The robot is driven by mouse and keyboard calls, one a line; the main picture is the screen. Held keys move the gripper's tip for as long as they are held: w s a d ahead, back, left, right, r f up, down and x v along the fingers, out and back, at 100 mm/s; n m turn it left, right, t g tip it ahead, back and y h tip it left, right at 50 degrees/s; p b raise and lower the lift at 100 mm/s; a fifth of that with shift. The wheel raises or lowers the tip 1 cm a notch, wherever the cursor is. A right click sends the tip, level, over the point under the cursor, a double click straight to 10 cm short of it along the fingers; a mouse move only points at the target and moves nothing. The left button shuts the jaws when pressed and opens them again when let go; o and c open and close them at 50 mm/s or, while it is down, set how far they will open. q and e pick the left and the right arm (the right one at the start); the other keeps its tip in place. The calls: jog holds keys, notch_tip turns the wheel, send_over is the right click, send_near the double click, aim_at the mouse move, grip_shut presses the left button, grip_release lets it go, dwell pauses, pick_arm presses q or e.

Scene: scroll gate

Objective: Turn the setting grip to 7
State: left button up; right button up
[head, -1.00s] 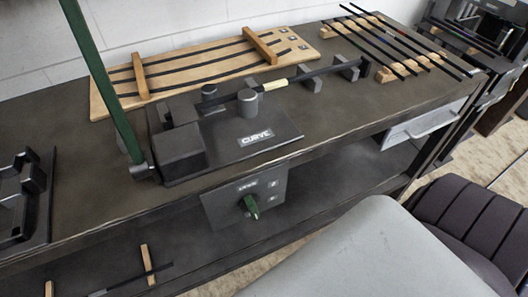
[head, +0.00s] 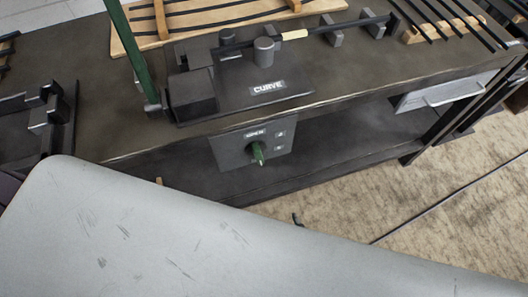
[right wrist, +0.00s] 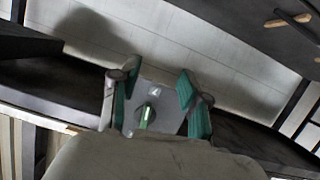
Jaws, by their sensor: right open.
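The green setting grip (head: 258,153) sticks out of a grey panel (head: 232,154) under the front edge of the workbench. The panel has a small label and markings too small to read. In the right wrist view the grip (right wrist: 146,116) shows as a light green bar, nearly upright and slightly tilted, on the panel (right wrist: 165,97). My right gripper (right wrist: 158,95) is open, its two teal-padded fingers on either side of the panel in that view. Nothing is between the fingers; the gap to the grip is hard to judge. My left gripper is not in view.
The workbench (head: 365,75) carries a machine marked CURVE (head: 268,88), a green lever (head: 130,50), a wooden board (head: 195,25) and dark rods on wooden blocks. A drawer (head: 445,92) is at right.

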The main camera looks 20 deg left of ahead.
aim_at(260, 161)
jog(key=w+a+r+t+y, duration=0.1)
jog(key=a+r+t+y, duration=0.2)
jog(key=r, duration=1)
jog(key=shift+n+h, duration=0.3)
jog(key=shift+n, duration=0.1)
jog(key=x, duration=0.9)
jog(key=a+p+x, duration=0.1)
jog(key=x, duration=0.4)
jog(key=shift+s+f, duration=0.2)
jog(key=shift+s, duration=0.1)
grip_shut()
